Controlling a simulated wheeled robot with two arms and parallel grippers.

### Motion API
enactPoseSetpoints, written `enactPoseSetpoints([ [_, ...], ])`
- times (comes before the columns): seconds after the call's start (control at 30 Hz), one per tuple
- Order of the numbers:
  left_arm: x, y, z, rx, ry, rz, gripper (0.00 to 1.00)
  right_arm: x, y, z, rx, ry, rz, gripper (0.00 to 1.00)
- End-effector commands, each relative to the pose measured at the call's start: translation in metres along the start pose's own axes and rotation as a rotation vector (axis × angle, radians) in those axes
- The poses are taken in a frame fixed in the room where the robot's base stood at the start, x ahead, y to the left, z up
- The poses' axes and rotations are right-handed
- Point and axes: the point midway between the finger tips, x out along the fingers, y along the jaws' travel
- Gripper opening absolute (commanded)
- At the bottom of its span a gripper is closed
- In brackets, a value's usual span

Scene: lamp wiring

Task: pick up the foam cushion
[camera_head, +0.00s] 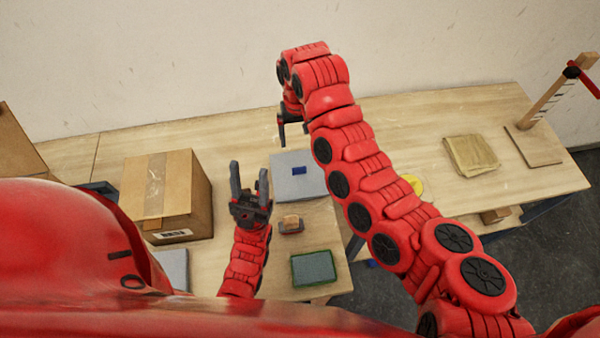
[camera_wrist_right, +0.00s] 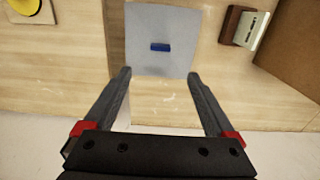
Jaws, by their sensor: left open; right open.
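No single thing is plainly the foam cushion. A flat light-grey square pad (camera_head: 296,176) with a small blue block (camera_head: 299,170) on it lies mid-table; the pad (camera_wrist_right: 163,25) and block (camera_wrist_right: 160,47) also show in the right wrist view. A grey-green pad with a green edge (camera_head: 313,268) lies nearer me. My right gripper (camera_head: 292,130) is open and empty behind the grey pad; in its wrist view the fingertips (camera_wrist_right: 158,76) are apart at the pad's near edge. My left gripper (camera_head: 249,171) is open and empty, fingers up, left of the grey pad.
A cardboard box (camera_head: 158,190) stands left of my left gripper. A small brown-topped object (camera_head: 290,225) sits between the pads. A beige stack (camera_head: 470,155), a wooden stand (camera_head: 535,145) and a yellow round thing (camera_head: 413,185) are at right. The table's back strip is clear.

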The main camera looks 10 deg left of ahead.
Motion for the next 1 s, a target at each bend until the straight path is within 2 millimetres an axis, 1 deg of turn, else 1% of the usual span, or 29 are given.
enactPoseSetpoints([
  [0.03, -0.017, 0.001, 0.003, 0.000, 0.000, 0.000, 0.50, 0.018, 0.000, 0.000, 0.000, 0.000, -0.001, 0.90],
  [0.27, -0.061, 0.003, 0.010, 0.000, 0.000, 0.000, 0.50, 0.069, -0.001, -0.001, 0.001, 0.004, -0.002, 0.90],
  [0.37, -0.066, 0.003, 0.011, 0.000, 0.000, 0.000, 0.50, 0.088, -0.001, -0.001, 0.001, 0.001, -0.002, 0.90],
  [0.47, -0.061, 0.003, 0.010, 0.000, 0.000, 0.000, 0.50, 0.100, -0.001, 0.001, 0.000, -0.003, -0.001, 0.90],
  [0.67, -0.061, 0.003, 0.010, 0.000, 0.000, 0.000, 0.50, 0.114, -0.001, -0.001, 0.001, 0.002, -0.002, 0.90],
  [0.8, -0.065, 0.003, 0.011, 0.000, 0.000, 0.000, 0.50, 0.136, 0.000, 0.000, 0.001, 0.002, -0.002, 0.90],
  [0.9, -0.072, 0.004, 0.012, 0.000, 0.000, 0.000, 0.50, 0.154, 0.000, 0.000, 0.001, 0.001, 0.000, 0.90],
  [1.0, -0.072, 0.004, 0.012, 0.000, 0.000, 0.000, 0.50, 0.159, -0.001, 0.000, 0.001, 0.002, -0.001, 0.90],
])
